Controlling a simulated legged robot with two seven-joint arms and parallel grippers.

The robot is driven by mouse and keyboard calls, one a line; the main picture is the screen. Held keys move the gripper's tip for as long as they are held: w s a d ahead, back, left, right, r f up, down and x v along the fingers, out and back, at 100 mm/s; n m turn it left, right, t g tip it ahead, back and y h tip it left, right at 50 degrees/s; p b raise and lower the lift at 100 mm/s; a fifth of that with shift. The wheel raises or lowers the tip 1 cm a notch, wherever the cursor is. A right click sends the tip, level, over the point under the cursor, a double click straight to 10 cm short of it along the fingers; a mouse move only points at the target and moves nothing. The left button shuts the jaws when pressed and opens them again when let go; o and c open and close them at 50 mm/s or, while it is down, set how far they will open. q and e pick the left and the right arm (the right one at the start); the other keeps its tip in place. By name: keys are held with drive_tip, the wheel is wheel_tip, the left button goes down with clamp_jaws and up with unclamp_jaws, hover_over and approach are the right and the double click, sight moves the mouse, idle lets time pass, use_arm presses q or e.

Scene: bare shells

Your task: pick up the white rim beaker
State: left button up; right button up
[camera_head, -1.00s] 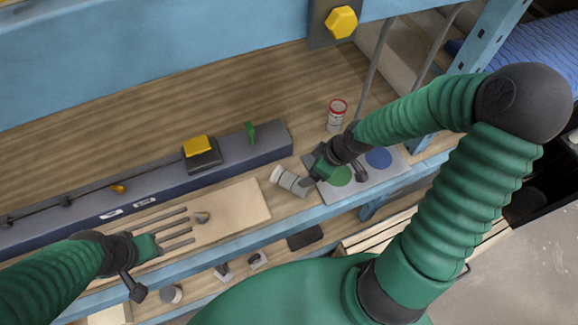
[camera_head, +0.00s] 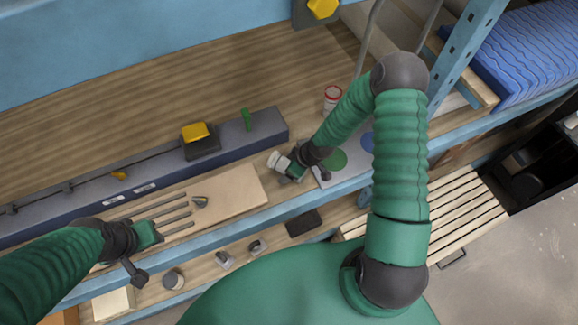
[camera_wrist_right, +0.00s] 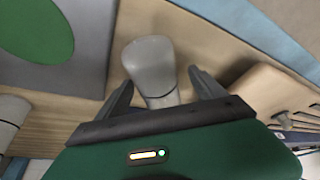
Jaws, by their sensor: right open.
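The white rim beaker (camera_head: 275,161) is a pale grey cup that appears to lie on its side on the wooden shelf, just left of the grey panel. In the right wrist view the beaker (camera_wrist_right: 150,65) points away from me, its near end between the fingers. My right gripper (camera_head: 287,167) is open around its near part, and the fingers (camera_wrist_right: 162,88) show a gap on the right side. The gripper hides part of the beaker in the head view. My left gripper (camera_head: 158,235) is over the slotted board; its fingers are too unclear to judge.
A red-rimmed beaker (camera_head: 332,99) stands behind the right gripper. The grey panel (camera_head: 352,178) with green and blue discs lies to the right. A slotted board (camera_head: 238,187) lies to the left, before a long dark rail (camera_head: 267,128). A blue shelf edge runs in front.

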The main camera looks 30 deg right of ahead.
drive_tip(key=shift+w+d+f, duration=0.15)
drive_tip(key=shift+d, duration=0.05)
drive_tip(key=shift+w+d+f, duration=0.1)
drive_tip(key=c, duration=1.2)
drive_tip(key=shift+a, duration=0.2)
drive_tip(key=c, duration=0.5)
use_arm(q)
drive_tip(key=shift+w+d+f, duration=0.1)
drive_tip(key=shift+w, duration=0.05)
use_arm(e)
drive_tip(key=shift+o, duration=0.2)
use_arm(q)
drive_tip(key=shift+f, duration=0.1)
use_arm(e)
drive_tip(key=shift+r, duration=0.2)
